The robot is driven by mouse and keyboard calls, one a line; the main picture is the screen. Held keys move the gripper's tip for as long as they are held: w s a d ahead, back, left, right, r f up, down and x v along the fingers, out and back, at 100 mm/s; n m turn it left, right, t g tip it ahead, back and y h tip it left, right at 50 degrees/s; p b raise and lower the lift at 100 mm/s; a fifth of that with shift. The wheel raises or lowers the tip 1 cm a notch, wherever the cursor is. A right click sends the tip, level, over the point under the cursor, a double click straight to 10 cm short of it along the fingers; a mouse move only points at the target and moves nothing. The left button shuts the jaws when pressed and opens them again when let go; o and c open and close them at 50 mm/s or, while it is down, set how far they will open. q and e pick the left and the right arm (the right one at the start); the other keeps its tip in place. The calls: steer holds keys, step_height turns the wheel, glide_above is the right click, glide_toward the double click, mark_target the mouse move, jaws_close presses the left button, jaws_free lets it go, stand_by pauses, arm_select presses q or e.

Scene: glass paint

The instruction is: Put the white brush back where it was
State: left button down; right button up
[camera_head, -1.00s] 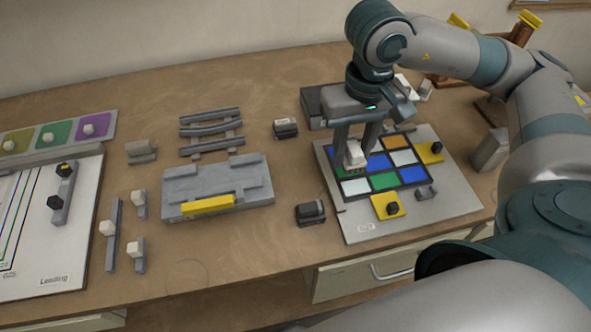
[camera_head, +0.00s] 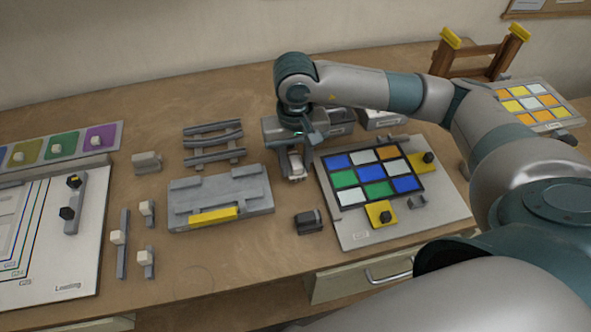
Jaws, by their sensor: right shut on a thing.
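My right gripper (camera_head: 295,163) is shut on a small white block-like thing, which appears to be the white brush (camera_head: 297,172). It holds the brush low over the wood table, just left of the coloured glass panel (camera_head: 347,224). The gripper and arm hide the spot directly behind the brush, where a small dark block stood in the earlier view. I cannot tell whether the brush touches anything below it. My left gripper is not in view.
A dark block (camera_head: 308,222) stands in front of the gripper. A grey fixture with a yellow bar (camera_head: 214,216) and a slatted rack (camera_head: 213,155) lie to the left. A colour-tile board (camera_head: 540,122) and a wooden stand (camera_head: 478,60) are at the back right. The table's front middle is clear.

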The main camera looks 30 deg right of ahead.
mark_target(296, 175)
steer(key=shift+f+p, duration=0.55)
step_height(296, 175, down, 2)
steer(key=shift+s+p, duration=0.1)
steer(key=shift+p, duration=0.45)
steer(key=shift+f, duration=0.45)
steer(key=shift+f+b, duration=0.2)
steer(key=shift+b, duration=0.1)
steer(key=o, duration=1.1)
